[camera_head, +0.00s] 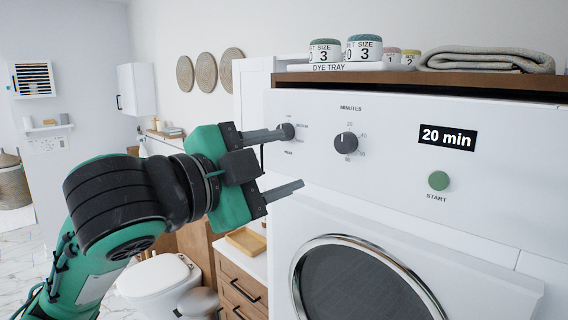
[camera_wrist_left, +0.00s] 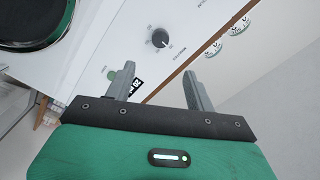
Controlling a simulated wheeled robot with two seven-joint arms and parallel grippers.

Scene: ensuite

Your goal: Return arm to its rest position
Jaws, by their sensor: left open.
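My left gripper (camera_head: 296,158) is open and empty in front of the white machine's control panel (camera_head: 315,170). Its upper fingertip overlaps the left dark knob (camera_head: 287,131) in the head view; I cannot tell whether they touch. The minutes knob (camera_head: 346,142) is to the right, with a "20 min" display (camera_head: 447,137) and green START button (camera_head: 438,181) beyond. In the left wrist view, the open fingers (camera_wrist_left: 159,72) frame no object, and a dark knob (camera_wrist_left: 158,38) shows past them. My right gripper is not in view.
The round machine door (camera_head: 360,285) is below the panel. A dye tray (camera_head: 345,67) with several jars and a folded towel (camera_head: 487,60) sit on top. A toilet (camera_head: 158,275) and wooden drawers (camera_head: 240,292) stand behind my left arm. Open floor shows at far left.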

